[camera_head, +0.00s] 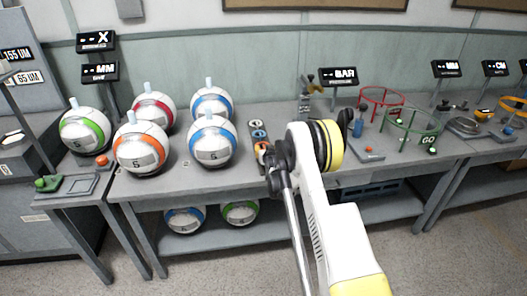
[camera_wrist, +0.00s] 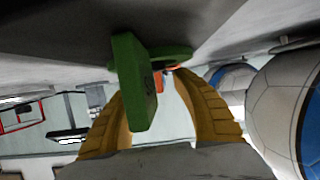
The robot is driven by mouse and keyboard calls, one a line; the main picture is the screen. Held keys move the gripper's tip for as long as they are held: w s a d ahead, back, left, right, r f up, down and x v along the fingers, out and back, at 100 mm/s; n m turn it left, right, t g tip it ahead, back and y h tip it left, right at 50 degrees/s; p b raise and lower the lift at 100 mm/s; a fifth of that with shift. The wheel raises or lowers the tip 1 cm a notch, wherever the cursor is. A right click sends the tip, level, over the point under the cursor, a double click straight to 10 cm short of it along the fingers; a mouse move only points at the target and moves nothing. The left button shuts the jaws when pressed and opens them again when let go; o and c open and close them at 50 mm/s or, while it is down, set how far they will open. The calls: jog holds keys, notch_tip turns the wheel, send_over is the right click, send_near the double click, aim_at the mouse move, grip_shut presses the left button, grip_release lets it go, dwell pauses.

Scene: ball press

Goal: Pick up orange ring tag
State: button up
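In the wrist view, a small patch of orange (camera_wrist: 159,80), likely the orange ring tag, shows near the fingertips, mostly hidden behind a green tag-like piece (camera_wrist: 134,80). The green piece stands large in front of my left finger. My gripper (camera_wrist: 168,76) has two yellow fingers that curve toward each other. The left fingertip is hidden, so I cannot tell whether they touch the orange piece. In the head view, a dark strip (camera_head: 254,127) with small ring-shaped tags lies on the table beside my wrist. An orange bit (camera_head: 263,146) shows at its near end. My fingers are hidden there.
Several white balls with coloured bands (camera_head: 212,140) stand left of the strip. A ball also shows close on the right in the wrist view (camera_wrist: 280,105). A red ring stand (camera_head: 382,97) and a green ring stand (camera_head: 411,121) are on the right.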

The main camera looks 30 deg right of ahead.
grip_shut()
jog(key=shift+r, duration=0.15)
